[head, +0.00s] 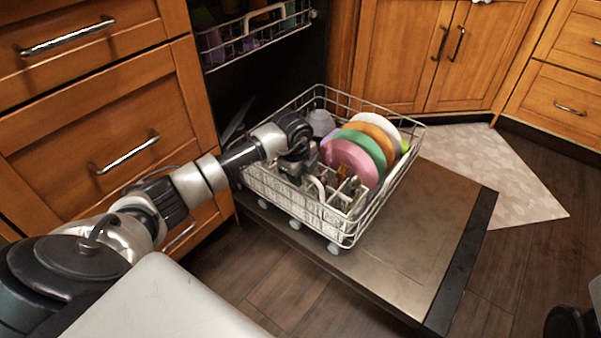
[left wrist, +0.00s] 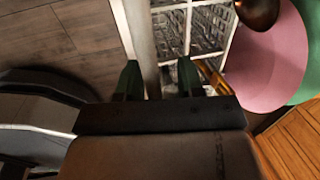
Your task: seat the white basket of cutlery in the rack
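The white cutlery basket (head: 345,198) is inside the pulled-out lower dishwasher rack (head: 290,212), at its near left side, with several pieces of cutlery in it. Its arched handle (head: 319,188) shows beside my left gripper (head: 307,172). I cannot tell whether the basket rests fully on the rack floor. In the left wrist view my left gripper (left wrist: 158,82) has its green fingertips apart. A pale bar (left wrist: 140,40), probably the handle, runs between them, with a gap at the right finger. My right gripper is not in view.
Pink, green, orange and white plates (head: 352,162) stand in the rack close to the basket. A grey cup (head: 321,122) is behind. The rack sits over the open dishwasher door (head: 420,235). The upper rack (head: 255,32) is partly out. Wooden drawers (head: 90,125) flank the left.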

